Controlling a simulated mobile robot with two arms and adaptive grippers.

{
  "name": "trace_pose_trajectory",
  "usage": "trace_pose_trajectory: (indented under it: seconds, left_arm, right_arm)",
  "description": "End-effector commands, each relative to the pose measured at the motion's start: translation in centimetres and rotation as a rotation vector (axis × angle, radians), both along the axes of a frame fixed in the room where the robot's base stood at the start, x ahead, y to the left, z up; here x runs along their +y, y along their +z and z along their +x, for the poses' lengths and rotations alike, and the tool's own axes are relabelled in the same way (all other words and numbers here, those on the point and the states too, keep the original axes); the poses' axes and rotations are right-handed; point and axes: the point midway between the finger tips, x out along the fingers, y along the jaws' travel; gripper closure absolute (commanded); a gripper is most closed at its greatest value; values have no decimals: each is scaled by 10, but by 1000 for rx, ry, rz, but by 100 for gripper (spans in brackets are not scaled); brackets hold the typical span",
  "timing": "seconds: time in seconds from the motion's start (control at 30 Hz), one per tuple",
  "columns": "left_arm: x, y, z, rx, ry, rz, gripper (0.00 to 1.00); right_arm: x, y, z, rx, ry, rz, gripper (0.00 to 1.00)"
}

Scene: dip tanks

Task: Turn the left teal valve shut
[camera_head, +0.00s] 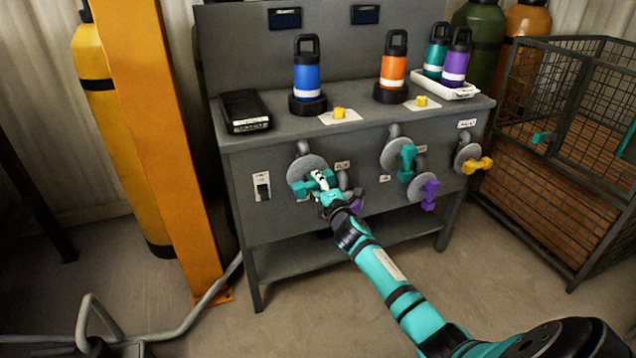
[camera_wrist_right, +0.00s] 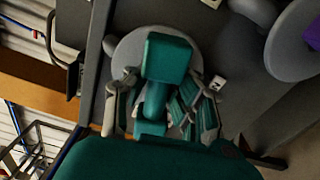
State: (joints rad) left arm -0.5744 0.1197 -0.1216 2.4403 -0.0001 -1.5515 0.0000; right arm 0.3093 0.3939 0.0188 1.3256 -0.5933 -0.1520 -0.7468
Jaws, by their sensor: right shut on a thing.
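The left teal valve (camera_head: 299,188) sits on a round grey plate on the front of the grey bench. My right gripper (camera_head: 319,181) reaches it from the front right and is shut on its handle. In the right wrist view the teal handle (camera_wrist_right: 165,58) stands between the fingers of my right gripper (camera_wrist_right: 163,95), with the round plate behind it. The fingers hide part of the handle. My left gripper is in neither view.
A second teal valve (camera_head: 406,160), a purple valve (camera_head: 430,192) and a yellow valve (camera_head: 478,165) are to the right. Another purple valve (camera_head: 356,206) is partly behind my gripper. Bottles stand on the bench top (camera_head: 270,137). An orange post (camera_head: 155,130) is left, a wire cage (camera_head: 560,190) right.

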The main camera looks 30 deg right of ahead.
Motion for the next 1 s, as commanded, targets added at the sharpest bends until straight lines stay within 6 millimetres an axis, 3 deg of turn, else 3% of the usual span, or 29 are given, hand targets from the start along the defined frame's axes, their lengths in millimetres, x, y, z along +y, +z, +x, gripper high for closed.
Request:
trace_pose_trajectory:
  seconds: [0.03,1.0]
  left_arm:
    - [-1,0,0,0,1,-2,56]
    - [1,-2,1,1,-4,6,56]
  right_arm:
    - [-3,-7,-2,13,-9,4,100]
    - [-3,-8,-3,5,-9,41,100]
